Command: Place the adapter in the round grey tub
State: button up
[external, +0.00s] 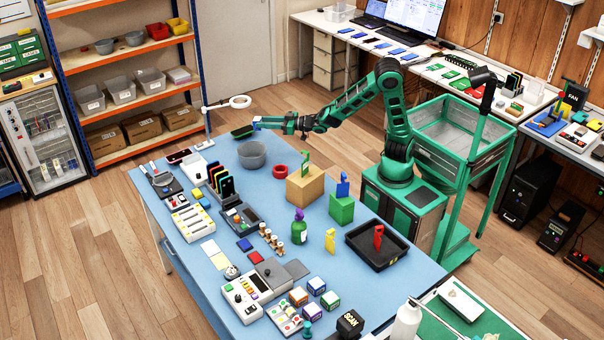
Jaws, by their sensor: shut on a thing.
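The round grey tub (252,155) stands upright near the far left end of the blue table. No contents show in it from here. My arm reaches left over the far edge of the table. My gripper (259,123) is just behind the tub in the picture and apart from it. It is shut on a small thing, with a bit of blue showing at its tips. The held thing is too small and too covered to tell clearly whether it is the adapter. I cannot make out an adapter elsewhere with certainty.
A red ring (280,171) is right of the tub. A cardboard-coloured block (305,186), a green block (341,209) and a black tray (376,243) stand nearer. Phones (220,180) stand left of the tub.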

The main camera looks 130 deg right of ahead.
jog(key=s+d+f, duration=0.1)
jog(key=d+f, duration=0.4)
jog(key=f, duration=0.2)
jog(key=s+d+f+t, duration=0.1)
jog(key=d+f, duration=0.4)
jog(key=f, duration=0.3)
jog(key=shift+s+f, duration=0.2)
jog(key=shift+f, duration=0.1)
dwell(1.1)
dwell(0.4)
jog(key=shift+f, duration=0.4)
jog(key=shift+f, duration=0.2)
